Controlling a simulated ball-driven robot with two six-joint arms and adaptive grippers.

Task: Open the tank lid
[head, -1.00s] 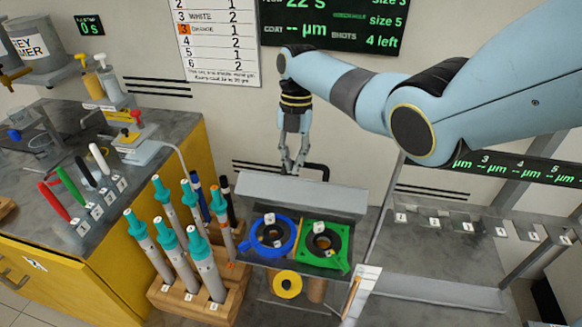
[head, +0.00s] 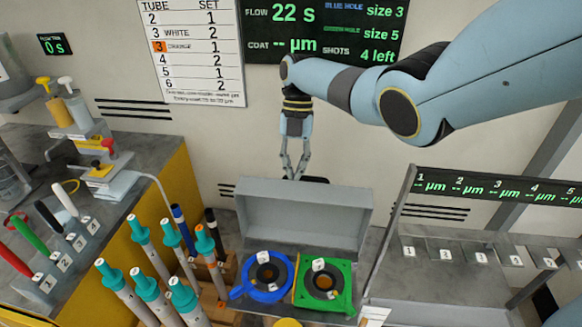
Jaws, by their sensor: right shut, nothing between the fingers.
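A wide grey panel (head: 303,217), which looks like the tank lid, stands tilted up behind a dark grey deck. On the deck lie a blue ring piece (head: 286,287) and a green square piece (head: 343,302), each around a dark hole with a white tag. My right gripper (head: 293,177) points down at the panel's top edge, near its middle. Its fingers are shut and empty. I cannot tell whether the fingertips touch the panel or sit just behind it. My left gripper is not in view.
Several teal-capped tubes (head: 153,247) stand close to the panel's left. A thin upright post (head: 388,232) stands on its right, beside a numbered rack (head: 446,244). The left bench (head: 140,150) holds coloured rods and pumps.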

